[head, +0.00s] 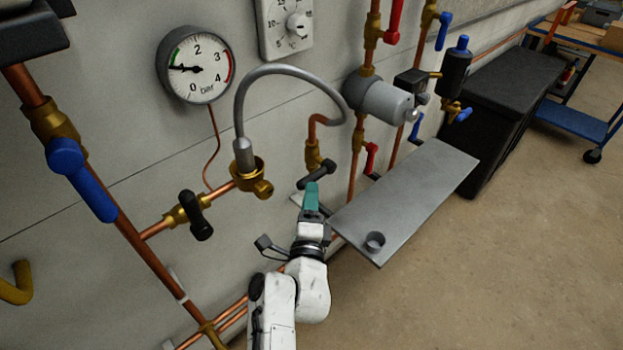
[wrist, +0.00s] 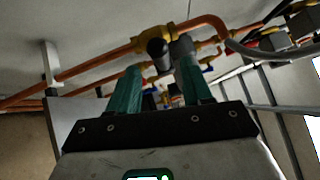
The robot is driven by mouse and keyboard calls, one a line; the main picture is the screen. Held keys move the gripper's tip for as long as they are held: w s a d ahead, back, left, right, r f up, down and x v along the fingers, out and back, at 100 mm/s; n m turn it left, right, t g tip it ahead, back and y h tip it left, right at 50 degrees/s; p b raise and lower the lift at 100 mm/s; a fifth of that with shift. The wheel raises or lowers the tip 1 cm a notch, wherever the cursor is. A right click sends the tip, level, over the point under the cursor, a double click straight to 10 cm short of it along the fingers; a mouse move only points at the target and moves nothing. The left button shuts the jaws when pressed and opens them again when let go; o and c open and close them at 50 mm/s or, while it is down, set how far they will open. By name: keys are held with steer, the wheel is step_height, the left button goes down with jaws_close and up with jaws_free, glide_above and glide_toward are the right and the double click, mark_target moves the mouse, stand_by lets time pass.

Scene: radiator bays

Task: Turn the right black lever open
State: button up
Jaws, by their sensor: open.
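The right black lever (head: 318,172) sits on a brass valve (head: 313,153) below the end of a bent copper pipe, to the right of the grey hose. It slants up to the right. My gripper (head: 311,187) is just below it in the head view, its teal fingers overlapping the lever's lower edge. In the wrist view my gripper (wrist: 160,68) is open, with the lever's dark round hub (wrist: 157,47) ahead between the fingertips. The right fingertip overlaps the lever's arm; I cannot tell whether they touch. Another black lever (head: 196,215) is on the left valve.
A grey shelf (head: 420,185) with a small cup (head: 375,241) juts out just right of my gripper. The grey hose (head: 290,69) arches above left. A red lever (head: 370,158) and a grey cylinder (head: 382,101) are close on the right. Open floor lies at lower right.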

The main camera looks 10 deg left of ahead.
mark_target(311, 180)
steer(key=shift+w+a+r+b, duration=0.1)
steer(key=shift+w+r+b, duration=0.05)
steer(key=shift+w, duration=0.85)
steer(key=shift+w+a+r+b, duration=0.1)
steer(key=shift+w+b, duration=0.05)
steer(key=shift+w, duration=0.85)
steer(key=shift+w+a+r+b, duration=0.1)
steer(key=shift+w+r+b, duration=0.05)
steer(key=shift+w, duration=0.85)
jaws_close()
